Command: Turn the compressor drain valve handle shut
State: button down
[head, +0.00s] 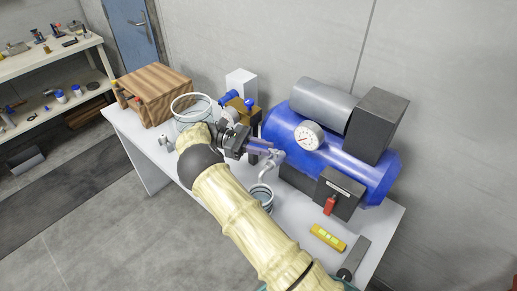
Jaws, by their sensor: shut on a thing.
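A pale grey drain valve (268,171) sticks out at the tank's left end, above a small clear cup (262,193). My gripper (272,153) reaches to the valve from the left, its fingers shut at the valve's handle (278,156). The handle is small and partly hidden by the fingers, so its exact angle cannot be told.
A wooden crate (155,88), a glass container (185,119) and a white box (241,84) stand at the table's left and back. A black box (337,194) with a red part, a yellow level (328,237) and a grey tool (354,258) are at right.

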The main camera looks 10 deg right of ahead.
jog(key=shift+r, duration=0.1)
jog(key=c, duration=1.3)
grip_release()
notch_tip(320, 180, up, 10)
jog(key=shift+a+f+b, duration=0.1)
jog(key=shift+b, duration=0.4)
